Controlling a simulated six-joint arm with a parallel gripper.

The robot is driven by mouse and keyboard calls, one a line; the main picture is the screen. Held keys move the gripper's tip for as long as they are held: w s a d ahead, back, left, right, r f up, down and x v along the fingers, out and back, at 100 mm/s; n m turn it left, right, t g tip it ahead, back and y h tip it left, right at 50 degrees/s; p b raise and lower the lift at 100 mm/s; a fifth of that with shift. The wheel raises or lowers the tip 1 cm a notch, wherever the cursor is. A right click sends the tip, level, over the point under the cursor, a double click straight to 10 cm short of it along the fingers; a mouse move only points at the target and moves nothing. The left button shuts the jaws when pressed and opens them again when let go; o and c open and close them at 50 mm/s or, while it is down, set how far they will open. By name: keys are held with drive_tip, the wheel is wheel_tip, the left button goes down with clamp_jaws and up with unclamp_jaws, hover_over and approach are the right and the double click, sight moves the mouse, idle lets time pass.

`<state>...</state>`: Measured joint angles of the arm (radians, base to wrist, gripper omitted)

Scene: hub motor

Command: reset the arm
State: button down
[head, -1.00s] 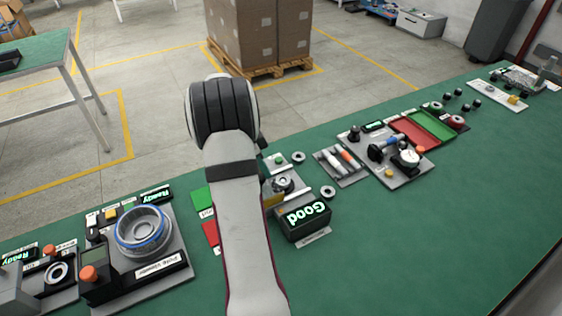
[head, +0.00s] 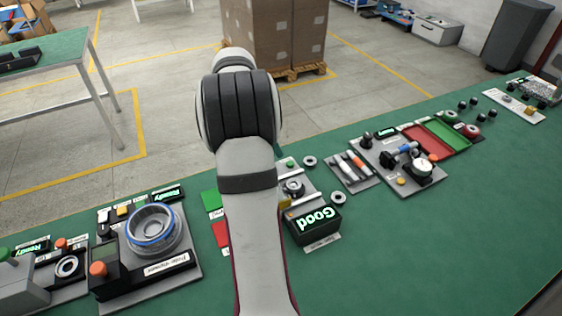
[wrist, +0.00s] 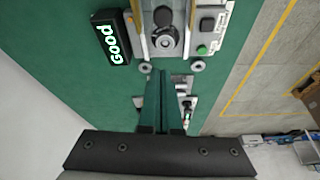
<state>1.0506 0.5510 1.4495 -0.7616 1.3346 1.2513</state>
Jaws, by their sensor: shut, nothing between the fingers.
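My gripper (wrist: 165,85) shows in the wrist view, its two green fingers shut together with nothing between them. It is above the green bench (wrist: 75,65), close in the picture to two small metal rings. In the head view my own arm rises through the middle and hides the gripper. Beyond the fingertips in the wrist view is a grey station with a round dark part (wrist: 163,38). A black display reading "Good" (wrist: 111,37) stands beside it; it also shows in the head view (head: 313,222).
In the head view a station with a blue-ringed metal part (head: 152,228) stands at left. A grey tray with pens (head: 354,168), a gauge station (head: 407,165) and red and green bins (head: 446,134) lie to the right. The bench's right front is clear.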

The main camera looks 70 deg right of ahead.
drive_tip(key=w+a+r+n+t+y, duration=0.1)
drive_tip(key=w+a+r+n, duration=0.2)
drive_tip(key=a, duration=0.6)
drive_tip(key=w+a+r+n+t, duration=0.1)
drive_tip(key=w+a+n, duration=0.1)
drive_tip(key=a+n, duration=0.5)
drive_tip(key=w+a+r+n+t+y, duration=0.1)
drive_tip(key=w+a+n, duration=0.15)
drive_tip(key=a, duration=0.95)
drive_tip(key=s+a+f+n+y, duration=0.1)
drive_tip(key=s+a+n, duration=0.4)
drive_tip(key=a, duration=0.4)
drive_tip(key=s+a+f+n+y, duration=0.1)
drive_tip(key=s+a+n, duration=0.4)
drive_tip(key=a, duration=0.5)
drive_tip(key=shift+s+f+n, duration=0.4)
drive_tip(key=shift+f+n, duration=0.05)
drive_tip(key=shift+f, duration=0.1)
